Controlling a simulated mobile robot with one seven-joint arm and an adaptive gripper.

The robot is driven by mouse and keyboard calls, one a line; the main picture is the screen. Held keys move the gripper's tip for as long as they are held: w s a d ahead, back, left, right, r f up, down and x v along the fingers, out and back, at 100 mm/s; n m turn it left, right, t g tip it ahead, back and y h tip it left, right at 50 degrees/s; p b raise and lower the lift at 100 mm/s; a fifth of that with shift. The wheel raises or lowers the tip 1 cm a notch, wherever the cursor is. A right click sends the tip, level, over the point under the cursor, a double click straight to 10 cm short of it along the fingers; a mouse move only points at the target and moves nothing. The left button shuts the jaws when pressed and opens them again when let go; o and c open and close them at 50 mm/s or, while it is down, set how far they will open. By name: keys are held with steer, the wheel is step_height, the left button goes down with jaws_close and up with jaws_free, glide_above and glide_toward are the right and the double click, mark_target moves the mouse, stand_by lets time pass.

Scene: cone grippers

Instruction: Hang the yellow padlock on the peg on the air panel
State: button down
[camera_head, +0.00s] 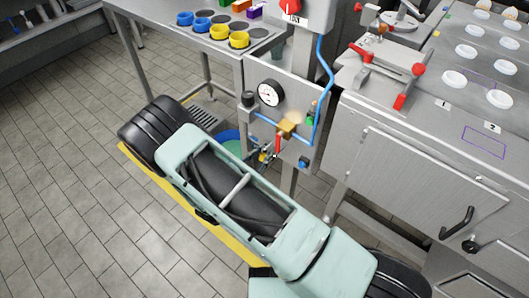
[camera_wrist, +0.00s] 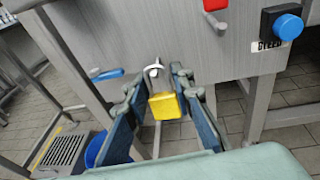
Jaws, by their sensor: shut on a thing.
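The yellow padlock (camera_wrist: 166,106) hangs between the fingers of my gripper (camera_wrist: 160,108) in the wrist view, its body low and a pale metal loop, which looks like its shackle, on top. The fingers are shut on it, one on each side. The grey air panel (camera_wrist: 150,30) is just beyond the padlock; I cannot tell whether they touch. In the head view my gripper (camera_head: 263,156) is at the lower part of the air panel (camera_head: 256,75), and the padlock is too small there to make out surely.
The panel carries a gauge (camera_head: 270,93), a brass block (camera_head: 288,128), a red handle (camera_head: 278,143), a blue hose (camera_head: 324,90) and a blue button (camera_wrist: 288,27) at the right. A blue bucket (camera_wrist: 95,148) stands below. A steel cabinet (camera_head: 420,170) stands at the right.

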stand_by(0.4)
steer(key=c, duration=1.6)
jaws_free()
steer(key=shift+w, duration=0.1)
steer(key=v, duration=1.2)
steer(key=shift+d, duration=0.1)
